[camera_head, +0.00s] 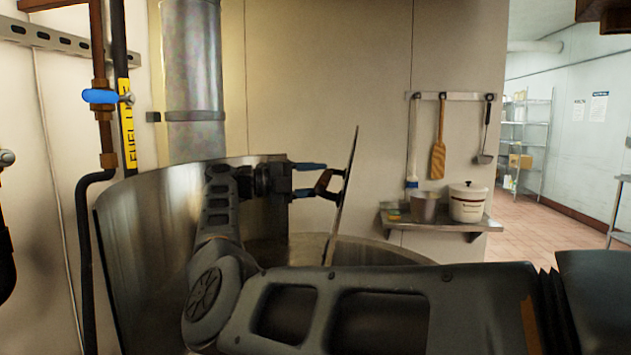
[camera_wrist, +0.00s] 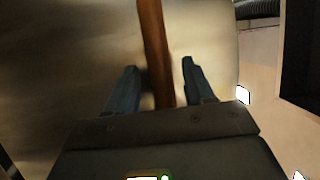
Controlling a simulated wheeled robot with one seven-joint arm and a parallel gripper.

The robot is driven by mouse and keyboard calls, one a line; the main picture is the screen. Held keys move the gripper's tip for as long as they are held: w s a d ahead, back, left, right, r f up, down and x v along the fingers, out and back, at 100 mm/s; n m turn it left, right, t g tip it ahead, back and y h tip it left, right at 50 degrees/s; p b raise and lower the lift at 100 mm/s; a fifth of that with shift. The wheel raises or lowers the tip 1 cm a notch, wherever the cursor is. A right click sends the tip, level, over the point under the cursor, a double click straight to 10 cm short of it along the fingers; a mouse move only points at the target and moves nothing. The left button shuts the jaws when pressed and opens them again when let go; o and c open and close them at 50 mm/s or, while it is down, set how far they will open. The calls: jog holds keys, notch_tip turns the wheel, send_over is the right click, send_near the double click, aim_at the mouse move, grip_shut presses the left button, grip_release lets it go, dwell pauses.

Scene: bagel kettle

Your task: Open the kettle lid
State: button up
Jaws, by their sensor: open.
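The kettle (camera_head: 385,250) is a large steel vessel, its round rim partly hidden behind my arm. Its lid (camera_head: 347,180) stands raised, steeply upright and nearly edge-on in the head view. The reddish-brown lid handle (camera_head: 325,181) is on its left face. My gripper (camera_head: 318,180) is beside that face with its blue fingers around the handle. In the wrist view, the brown handle (camera_wrist: 154,50) runs between the two open fingers (camera_wrist: 160,70), with gaps on both sides. The metal lid face (camera_wrist: 70,55) fills the background there.
A tall curved steel wall (camera_head: 135,250) stands left of and behind my gripper. A vertical metal duct (camera_head: 193,80) and pipes (camera_head: 97,140) run up the left side. A wall shelf (camera_head: 440,226) holds pots at right, under hanging utensils. Open floor (camera_head: 540,210) shows far right.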

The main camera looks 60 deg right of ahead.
jog(key=b+v, duration=0.2)
jog(key=v, duration=0.5)
jog(key=shift+w+a, duration=0.2)
